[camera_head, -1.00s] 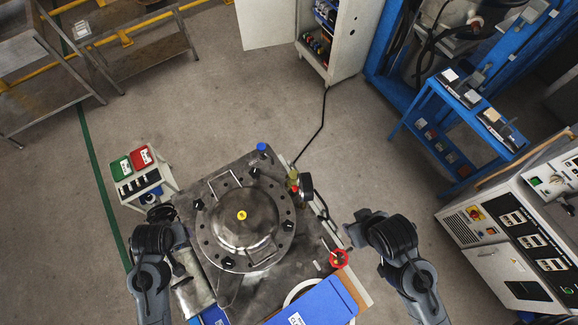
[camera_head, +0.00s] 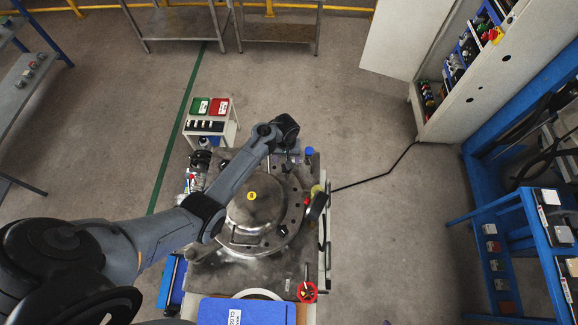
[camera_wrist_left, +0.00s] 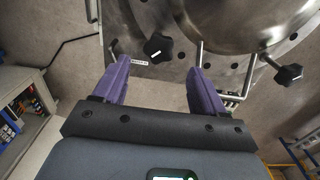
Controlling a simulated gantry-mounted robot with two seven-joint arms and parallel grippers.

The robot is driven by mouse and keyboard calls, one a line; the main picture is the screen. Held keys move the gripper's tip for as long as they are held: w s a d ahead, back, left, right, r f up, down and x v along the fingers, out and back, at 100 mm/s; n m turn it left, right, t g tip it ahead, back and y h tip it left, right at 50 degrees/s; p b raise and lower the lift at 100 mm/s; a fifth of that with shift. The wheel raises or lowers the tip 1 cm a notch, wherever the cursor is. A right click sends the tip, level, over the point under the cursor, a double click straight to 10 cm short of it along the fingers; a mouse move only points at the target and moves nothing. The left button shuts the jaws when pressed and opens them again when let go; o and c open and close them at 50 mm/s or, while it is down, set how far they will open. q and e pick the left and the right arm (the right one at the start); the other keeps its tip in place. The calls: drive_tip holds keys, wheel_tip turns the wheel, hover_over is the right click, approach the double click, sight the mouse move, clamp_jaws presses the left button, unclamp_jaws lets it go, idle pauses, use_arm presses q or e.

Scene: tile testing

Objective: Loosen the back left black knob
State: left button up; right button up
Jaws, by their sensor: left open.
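The round domed metal vessel (camera_head: 250,208) sits on a metal bench in the head view. My left arm reaches across it, and its gripper (camera_wrist_left: 159,68) is at the vessel's back edge. In the left wrist view its two purple fingers are apart, with nothing between them. A black knob (camera_wrist_left: 157,47) on the metal flange lies just beyond the fingertips, roughly centred in the gap. A second black knob (camera_wrist_left: 289,74) stands on a threaded rod at the right. I cannot tell which is the back left one. The arm hides part of the flange in the head view.
A metal handle bar (camera_wrist_left: 200,55) rises beside the right finger. A blue cap (camera_head: 309,152), a gauge (camera_head: 317,206) and a red valve wheel (camera_head: 307,291) line the bench's right side. A control box (camera_head: 208,115) stands behind at the left.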

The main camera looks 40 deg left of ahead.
sight(287, 172)
use_arm(q)
wheel_tip(287, 172, down, 6)
drive_tip(key=shift+r+b, duration=0.1)
drive_tip(key=shift+b, duration=0.45)
drive_tip(key=shift+f, duration=0.35)
drive_tip(key=c, duration=1.1)
drive_tip(key=shift+o, duration=0.2)
